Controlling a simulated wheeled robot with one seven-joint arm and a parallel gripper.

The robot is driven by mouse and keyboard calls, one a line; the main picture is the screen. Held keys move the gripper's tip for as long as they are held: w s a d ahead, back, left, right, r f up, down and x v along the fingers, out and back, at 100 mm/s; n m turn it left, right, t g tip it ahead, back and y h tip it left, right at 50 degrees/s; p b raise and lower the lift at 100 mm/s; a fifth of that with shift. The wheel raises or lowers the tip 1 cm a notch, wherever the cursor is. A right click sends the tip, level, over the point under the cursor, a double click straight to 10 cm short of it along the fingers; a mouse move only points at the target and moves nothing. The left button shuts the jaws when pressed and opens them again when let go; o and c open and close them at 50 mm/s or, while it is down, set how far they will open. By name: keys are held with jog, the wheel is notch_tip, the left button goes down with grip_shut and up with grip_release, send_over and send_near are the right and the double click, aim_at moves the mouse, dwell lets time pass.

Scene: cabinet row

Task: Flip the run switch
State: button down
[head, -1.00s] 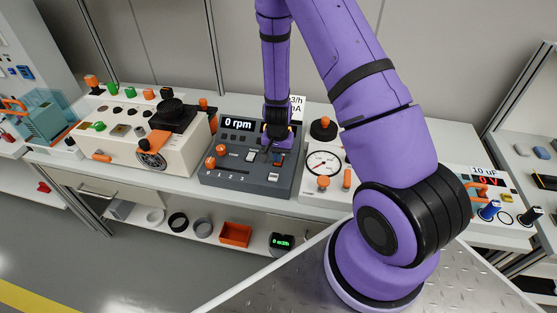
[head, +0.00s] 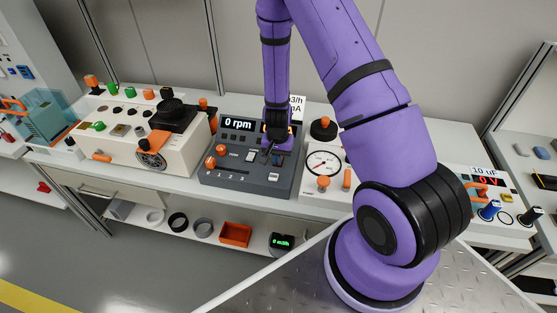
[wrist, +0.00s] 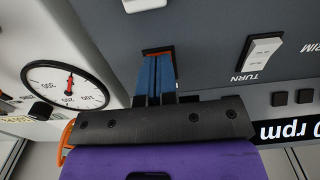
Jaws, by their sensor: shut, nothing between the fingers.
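The dark grey control box (head: 238,183) with a "0 rpm" display (head: 239,125) stands on the bench. My gripper (head: 277,160) is over its right half, pointing down. In the wrist view my shut blue fingertips (wrist: 158,60) are empty, at a small orange-edged dark part on the panel; whether they touch it I cannot tell. A white rocker (wrist: 262,50) marked TURN is to their right, also seen in the head view (head: 251,156). Another white rocker (wrist: 143,4) is at the top edge, also seen in the head view (head: 274,177). I cannot read a run label.
Orange knobs (head: 211,163) sit on the box's left side. A cream machine (head: 140,135) stands to the left. A dial-gauge box (head: 323,163) stands close on the right, its gauge (wrist: 66,88) beside my gripper. The shelf below holds rings and an orange tray (head: 236,235).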

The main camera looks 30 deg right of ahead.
jog(key=shift+r, duration=3.45)
jog(key=shift+r, duration=0.2)
jog(key=s+a+r+n+t+y, duration=0.1)
jog(key=s+a+r+n, duration=0.15)
jog(key=r, duration=1.05)
jog(key=s+a+r+n+t, duration=0.2)
jog(key=s+a+r, duration=0.1)
jog(key=r, duration=1.1)
jog(key=s+r+n+t, duration=0.1)
jog(key=s+r+n, duration=0.1)
jog(key=s+r, duration=0.4)
jog(key=s+a+r+n+t+h, duration=0.1)
jog(key=s+r+n, duration=0.1)
jog(key=s+r, duration=0.5)
jog(key=s, duration=0.6)
jog(key=shift+a, duration=0.15)
